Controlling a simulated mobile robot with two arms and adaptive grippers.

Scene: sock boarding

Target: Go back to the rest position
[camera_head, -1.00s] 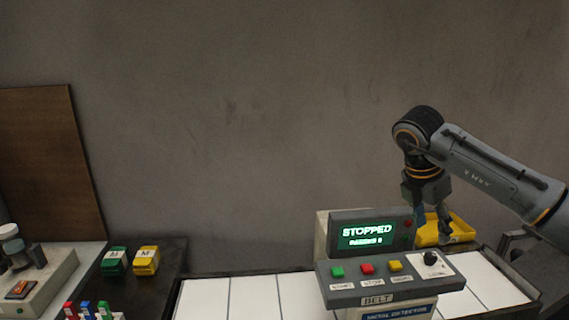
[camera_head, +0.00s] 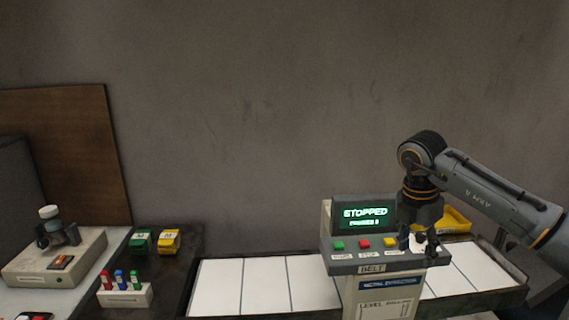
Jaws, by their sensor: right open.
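My right gripper (camera_head: 422,243) points down from the arm that comes in from the right. It is open, with its fingers in front of the right end of the metal detector's control panel (camera_head: 345,262), over the black knob area. I cannot tell whether it touches the panel. The screen (camera_head: 365,216) reads STOPPED. Green (camera_head: 338,245), red (camera_head: 363,243) and yellow (camera_head: 389,241) buttons sit on the panel. My left gripper is not in view.
The white belt (camera_head: 265,285) runs left and right of the detector. A yellow tray (camera_head: 456,221) is behind the gripper. At left are a white device (camera_head: 85,262), a rack of coloured pens (camera_head: 125,295), and green (camera_head: 141,242) and yellow (camera_head: 169,241) items.

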